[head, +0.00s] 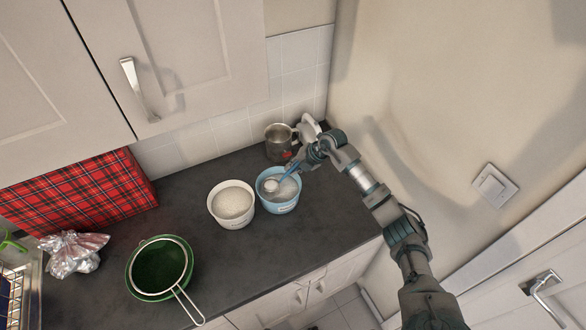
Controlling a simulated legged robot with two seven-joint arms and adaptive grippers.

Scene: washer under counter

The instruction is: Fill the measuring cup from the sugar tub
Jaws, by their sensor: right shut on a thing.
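My right gripper (302,160) reaches in from the right and is shut on the blue handle of a small scoop or measuring cup (271,186). The scoop's round bowl is inside the blue tub (279,206), near its left side. The blue tub holds pale, grainy stuff, and writing on its front is too small to read. A white tub (232,222) with off-white contents stands just left of it. I cannot tell from the labels which tub is sugar. Whether the scoop's bowl is full is too small to tell. My left gripper is out of view.
A metal mug (278,144) stands behind the blue tub, close to a white object (310,128) in the corner. A green bowl with a sieve (160,266), a foil-like bag (73,252) and a red tartan board (80,190) are left. The right wall is close to my arm.

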